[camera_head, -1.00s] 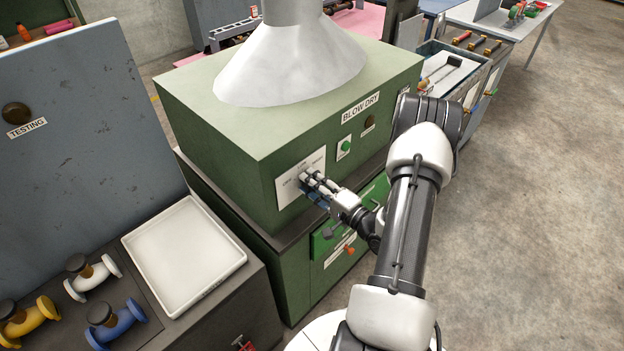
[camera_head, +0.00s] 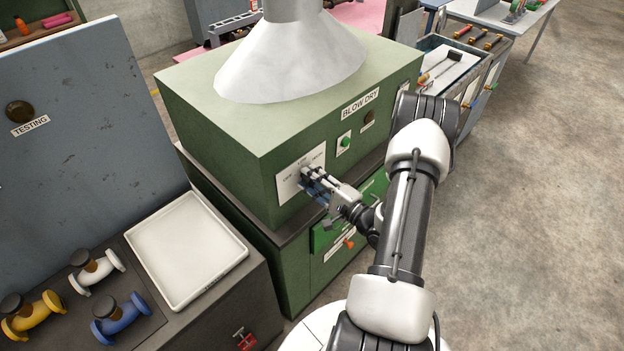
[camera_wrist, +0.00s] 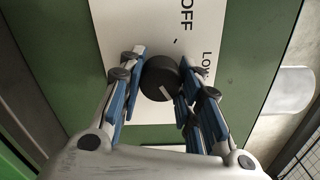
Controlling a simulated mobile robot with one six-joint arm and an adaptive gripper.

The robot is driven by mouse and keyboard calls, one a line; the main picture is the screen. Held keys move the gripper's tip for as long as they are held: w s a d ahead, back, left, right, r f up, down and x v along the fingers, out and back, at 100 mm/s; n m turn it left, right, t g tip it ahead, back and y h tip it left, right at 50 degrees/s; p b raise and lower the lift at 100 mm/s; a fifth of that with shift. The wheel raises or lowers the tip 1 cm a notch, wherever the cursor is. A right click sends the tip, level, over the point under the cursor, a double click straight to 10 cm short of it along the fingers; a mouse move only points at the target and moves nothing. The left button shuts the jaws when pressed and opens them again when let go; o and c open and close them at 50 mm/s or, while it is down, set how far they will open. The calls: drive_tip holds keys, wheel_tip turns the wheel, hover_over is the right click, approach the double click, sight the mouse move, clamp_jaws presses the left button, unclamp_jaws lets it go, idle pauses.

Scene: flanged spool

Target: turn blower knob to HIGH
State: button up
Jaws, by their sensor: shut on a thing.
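The blower knob (camera_wrist: 159,76) is round and black with a short white line on its face, towards the bottom of the wrist view. It sits on a white label plate (camera_wrist: 130,30) where "OFF" and part of "Lo…" can be read; the rest is hidden. My gripper (camera_wrist: 157,90) is shut on the knob, with blue-padded fingers on both sides of it. In the head view the plate (camera_head: 287,187) is on the front of the green blow-dry machine (camera_head: 225,165), and my gripper (camera_head: 310,175) reaches it from the right, largely covering the knob.
A green button (camera_head: 345,143) and a dark round fitting (camera_head: 369,124) are right of the plate. A lower panel with an orange-red knob (camera_head: 348,243) lies below my wrist. A white tray (camera_head: 188,300) and several flanged spools (camera_head: 120,318) are at the left. Floor at right is clear.

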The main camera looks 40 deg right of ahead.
drive_tip(key=o, duration=1)
drive_tip(key=shift+o, duration=0.2)
drive_tip(key=s, duration=1.2)
drive_tip(key=shift+d, duration=0.45)
